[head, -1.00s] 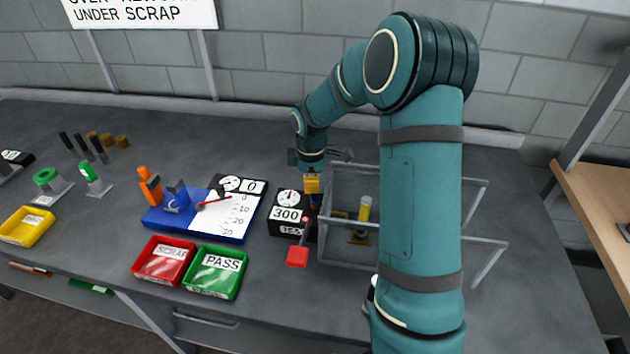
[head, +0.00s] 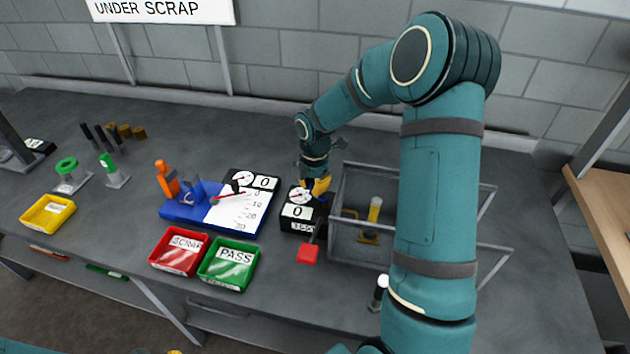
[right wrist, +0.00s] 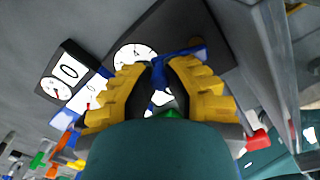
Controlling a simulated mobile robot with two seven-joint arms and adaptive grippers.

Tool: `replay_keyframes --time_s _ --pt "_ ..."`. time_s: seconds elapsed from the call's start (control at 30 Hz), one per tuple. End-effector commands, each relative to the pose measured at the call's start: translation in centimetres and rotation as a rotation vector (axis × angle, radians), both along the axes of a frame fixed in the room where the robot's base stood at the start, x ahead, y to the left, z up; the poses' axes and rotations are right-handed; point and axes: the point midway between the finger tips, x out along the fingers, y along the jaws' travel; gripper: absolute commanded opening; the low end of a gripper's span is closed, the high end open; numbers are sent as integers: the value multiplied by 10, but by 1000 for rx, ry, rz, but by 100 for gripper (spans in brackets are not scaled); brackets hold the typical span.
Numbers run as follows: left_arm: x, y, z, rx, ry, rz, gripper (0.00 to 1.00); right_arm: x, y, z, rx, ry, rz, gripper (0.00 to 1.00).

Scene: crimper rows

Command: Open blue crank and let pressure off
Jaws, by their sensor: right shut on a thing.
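The black tester box (head: 291,225) stands in mid-table with a round dial and a display reading 0. My right gripper (head: 318,188) is at the box's top right corner. In the right wrist view its yellow fingers (right wrist: 163,72) are closed around part of the blue crank (right wrist: 188,51), whose bar shows beyond them. The fingers hide much of the crank, and in the head view they cover most of it. A red block (head: 307,254) on a rod is at the box's front. A sliver of my left arm shows at the bottom left edge; its gripper is mostly cut off.
A grey open frame (head: 347,252) with a yellow cylinder (head: 375,209) stands right beside the box. A blue fixture (head: 180,219) with a white scale is to the left. A red SCRAP tray (head: 180,250) and a green PASS tray (head: 230,263) lie in front.

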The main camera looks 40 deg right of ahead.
Motion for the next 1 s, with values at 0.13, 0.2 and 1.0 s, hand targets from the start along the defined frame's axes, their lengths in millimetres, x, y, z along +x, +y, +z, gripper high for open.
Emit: replay_keyframes --time_s 0.13,0.2,1.0 --pt "0 0 4 -1 0 0 0 -1 2 0 1 0 45 0" --pt "0 0 4 -1 0 0 0 -1 3 0 1 0 59 0" --pt "0 0 5 -1 1 0 0 -1 3 0 1 0 74 48"
